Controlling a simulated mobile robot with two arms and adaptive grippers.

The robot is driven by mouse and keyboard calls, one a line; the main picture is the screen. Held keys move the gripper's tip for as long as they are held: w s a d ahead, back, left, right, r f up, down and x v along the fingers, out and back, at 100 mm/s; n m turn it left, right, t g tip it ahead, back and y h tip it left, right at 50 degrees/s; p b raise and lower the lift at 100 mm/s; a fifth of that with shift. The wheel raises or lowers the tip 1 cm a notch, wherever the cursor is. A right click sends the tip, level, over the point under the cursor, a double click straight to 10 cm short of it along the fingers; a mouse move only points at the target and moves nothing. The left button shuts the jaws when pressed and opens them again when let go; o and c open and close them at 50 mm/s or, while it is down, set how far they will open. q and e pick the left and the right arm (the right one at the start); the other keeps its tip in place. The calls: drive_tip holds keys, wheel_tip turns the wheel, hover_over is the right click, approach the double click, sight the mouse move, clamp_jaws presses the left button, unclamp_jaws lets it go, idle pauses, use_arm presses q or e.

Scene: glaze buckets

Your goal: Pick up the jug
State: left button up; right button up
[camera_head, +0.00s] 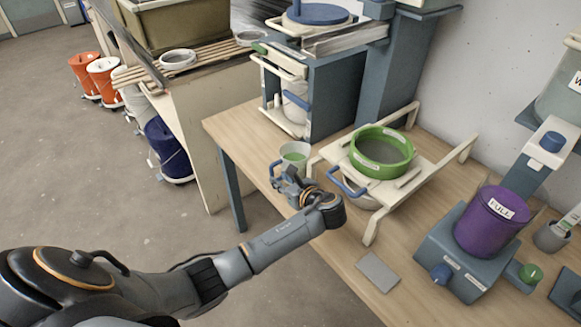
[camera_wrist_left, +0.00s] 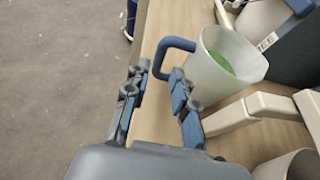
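The jug (camera_wrist_left: 222,65) is a translucent white vessel with green inside and a blue loop handle (camera_wrist_left: 176,43). In the head view the jug (camera_head: 295,153) stands upright near the table's left edge, partly hidden by my gripper. My left gripper (camera_wrist_left: 158,80) is open, with its two fingers apart on either side of the handle's free end. I cannot tell whether either finger touches the handle. In the head view my left gripper (camera_head: 285,178) is just in front of the jug. My right gripper is not in view.
A cream stand (camera_head: 430,170) with a green sieve (camera_head: 381,152) is right of the jug, with another blue handle (camera_head: 347,184) below it. A blue-grey cabinet (camera_head: 335,95) stands behind. A purple bucket (camera_head: 490,222) and a grey flat piece (camera_head: 377,271) are farther right.

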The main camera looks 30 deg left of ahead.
use_arm(q)
drive_tip(key=x, duration=0.6)
drive_tip(key=shift+a+f, duration=0.1)
drive_tip(key=shift+f, duration=0.4)
clamp_jaws()
drive_tip(key=shift+r, duration=0.1)
